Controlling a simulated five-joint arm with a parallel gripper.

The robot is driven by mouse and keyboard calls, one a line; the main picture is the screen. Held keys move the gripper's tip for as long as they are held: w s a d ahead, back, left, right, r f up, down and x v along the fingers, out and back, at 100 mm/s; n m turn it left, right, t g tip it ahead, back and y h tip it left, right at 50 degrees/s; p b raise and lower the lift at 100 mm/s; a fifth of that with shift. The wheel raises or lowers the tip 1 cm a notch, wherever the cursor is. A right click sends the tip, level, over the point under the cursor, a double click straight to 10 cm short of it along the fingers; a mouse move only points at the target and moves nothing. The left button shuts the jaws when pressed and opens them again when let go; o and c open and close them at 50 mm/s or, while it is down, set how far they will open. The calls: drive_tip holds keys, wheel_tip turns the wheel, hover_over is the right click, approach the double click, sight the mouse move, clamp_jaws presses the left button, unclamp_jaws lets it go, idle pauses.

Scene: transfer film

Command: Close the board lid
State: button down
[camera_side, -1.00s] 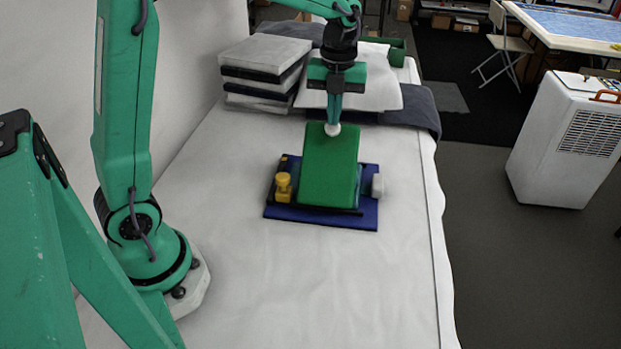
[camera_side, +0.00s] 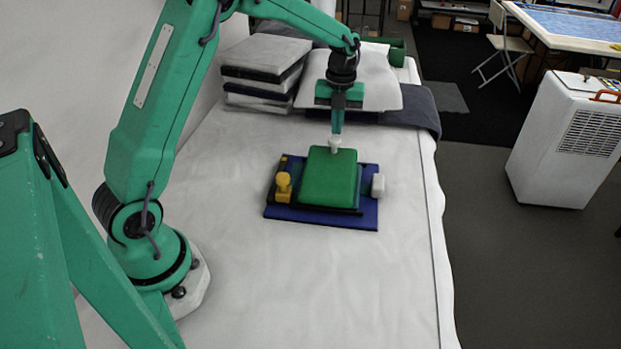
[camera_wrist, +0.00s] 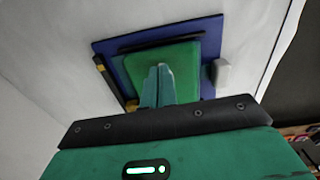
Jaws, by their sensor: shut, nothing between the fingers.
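The green lid (camera_side: 329,180) lies low over the blue board (camera_side: 352,222), nearly flat in the side view; I cannot tell whether it is fully down. In the wrist view the lid (camera_wrist: 188,62) covers the middle of the board (camera_wrist: 105,46). My gripper (camera_side: 335,145) is shut and empty, pointing down at the lid's far edge, with its tips at or touching the lid. In the wrist view my gripper's fingers (camera_wrist: 158,82) are together over the lid. A yellow knob (camera_side: 283,187) is on the board's left side and a white knob (camera_side: 377,186) on its right.
The board lies on a white-covered bed or table (camera_side: 260,270), clear at the front. Stacked white and dark pads (camera_side: 262,72) and a white pillow (camera_side: 375,85) lie behind. A dark folded cloth (camera_side: 418,112) lies at the right back.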

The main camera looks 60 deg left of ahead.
idle(0.5)
drive_tip(key=w+a+r, duration=0.6)
drive_tip(key=w, duration=0.1)
drive_tip(key=shift+a+r, duration=0.25)
drive_tip(key=shift+a, duration=0.15)
idle(0.6)
drive_tip(key=shift+s+r+n, duration=0.1)
drive_tip(key=shift+n, duration=0.2)
